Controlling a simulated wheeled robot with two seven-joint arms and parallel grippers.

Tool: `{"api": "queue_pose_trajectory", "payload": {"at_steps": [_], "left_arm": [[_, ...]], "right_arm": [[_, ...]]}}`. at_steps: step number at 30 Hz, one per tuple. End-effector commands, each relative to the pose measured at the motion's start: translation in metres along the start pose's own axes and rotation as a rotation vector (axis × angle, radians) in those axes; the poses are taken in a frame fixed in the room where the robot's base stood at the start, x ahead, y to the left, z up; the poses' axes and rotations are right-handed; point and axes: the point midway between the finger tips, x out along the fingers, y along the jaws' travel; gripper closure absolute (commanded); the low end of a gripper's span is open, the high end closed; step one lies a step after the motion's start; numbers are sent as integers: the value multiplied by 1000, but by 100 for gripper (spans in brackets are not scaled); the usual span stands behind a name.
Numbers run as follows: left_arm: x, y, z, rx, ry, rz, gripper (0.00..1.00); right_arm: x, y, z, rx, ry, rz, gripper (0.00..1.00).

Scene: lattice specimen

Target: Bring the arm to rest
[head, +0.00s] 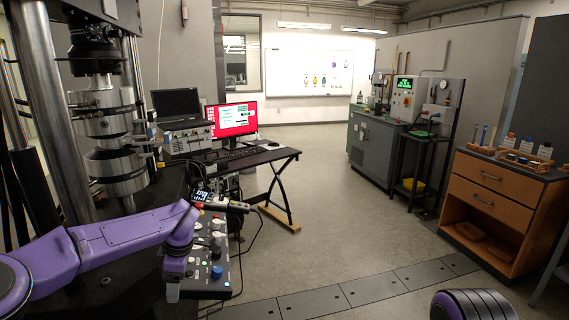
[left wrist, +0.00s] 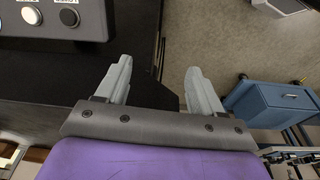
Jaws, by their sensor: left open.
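My left arm, purple, reaches in from the left in the head view. My left gripper (head: 172,290) hangs at its end beside the control panel (head: 212,284), pointing down. In the left wrist view my left gripper (left wrist: 160,84) is open, with two pale fingers spread apart and nothing between them. The fingers are over the edge of a dark surface, with floor beyond. I cannot make out a lattice specimen in either view. My right gripper is not in view; only a purple part of my right arm shows at the bottom right of the head view.
A testing machine with steel grips (head: 112,165) stands at the left, close to my left arm. A desk (head: 262,157) with a red-screened monitor (head: 237,119) is behind the panel. A wooden drawer unit (head: 497,193) stands at the right. The middle floor (head: 320,215) is clear.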

Motion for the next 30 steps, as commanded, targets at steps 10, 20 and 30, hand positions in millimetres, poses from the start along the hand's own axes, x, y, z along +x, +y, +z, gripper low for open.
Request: {"api": "queue_pose_trajectory", "payload": {"at_steps": [10, 20, 30], "left_arm": [[30, 7, -6, -133, 196, 206, 33], [142, -60, 28, 166, 412, 571, 33], [259, -279, 27, 815, 215, 493, 33]], "right_arm": [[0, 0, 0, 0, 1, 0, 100], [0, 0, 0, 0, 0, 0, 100], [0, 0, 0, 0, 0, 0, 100]]}}
